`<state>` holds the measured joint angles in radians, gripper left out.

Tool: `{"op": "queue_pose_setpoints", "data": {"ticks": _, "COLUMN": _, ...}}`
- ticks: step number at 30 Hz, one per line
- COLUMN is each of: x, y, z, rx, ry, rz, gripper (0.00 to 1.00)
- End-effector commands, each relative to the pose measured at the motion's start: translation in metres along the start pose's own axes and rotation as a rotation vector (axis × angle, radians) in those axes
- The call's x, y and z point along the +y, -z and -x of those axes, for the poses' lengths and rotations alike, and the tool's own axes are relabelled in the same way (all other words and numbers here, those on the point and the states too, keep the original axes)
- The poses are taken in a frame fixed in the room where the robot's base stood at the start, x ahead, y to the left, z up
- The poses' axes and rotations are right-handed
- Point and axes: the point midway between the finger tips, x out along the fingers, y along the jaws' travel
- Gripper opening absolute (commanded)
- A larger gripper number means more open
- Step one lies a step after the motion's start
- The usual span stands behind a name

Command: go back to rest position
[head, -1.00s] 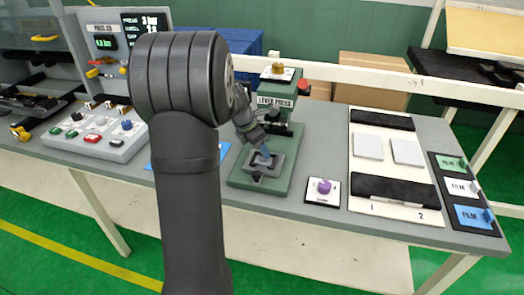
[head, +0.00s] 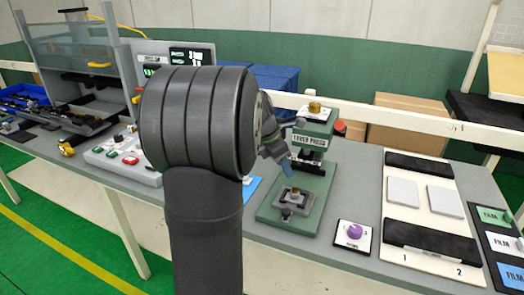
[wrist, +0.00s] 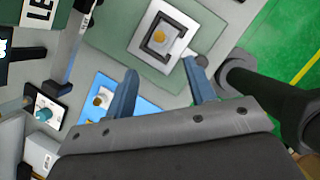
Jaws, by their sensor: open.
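My gripper (head: 286,184) is open and empty, above and just left of the fixture on the green lever press (head: 318,135). In the wrist view its two blue fingers (wrist: 160,72) are spread apart with nothing between them. The press fixture (head: 290,203) holds a small light piece with a knob on top. In the wrist view the fixture is a dark U-shaped frame (wrist: 152,45) around a light block with a gold round part (wrist: 159,37). The fingertips are apart from it.
A control box with buttons (head: 126,160) and a grey machine stand left. A purple-knob panel (head: 353,234), a white board with two pale pads (head: 402,193) and FILM holders (head: 492,215) lie right. In the wrist view a blue plate (wrist: 137,112) lies below the fingers.

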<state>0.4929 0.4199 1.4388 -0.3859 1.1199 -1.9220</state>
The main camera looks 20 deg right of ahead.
Motion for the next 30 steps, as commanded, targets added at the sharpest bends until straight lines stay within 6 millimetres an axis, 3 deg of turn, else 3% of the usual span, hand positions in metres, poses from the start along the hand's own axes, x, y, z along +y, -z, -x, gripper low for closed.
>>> {"op": "queue_pose_setpoints", "data": {"ticks": 5, "x": -0.001, "y": 0.0, "z": -0.019, "rx": 0.002, "ry": 0.004, "rz": -0.001, "gripper": 0.5}}
{"op": "queue_pose_setpoints", "data": {"ticks": 21, "x": -0.001, "y": 0.001, "z": -0.123, "rx": 0.002, "ry": 0.005, "rz": 0.0, "gripper": 0.5}}
{"op": "queue_pose_setpoints", "data": {"ticks": 30, "x": 0.0, "y": -0.013, "z": -0.089, "rx": -0.001, "ry": 0.0, "rz": 0.0, "gripper": 0.5}}
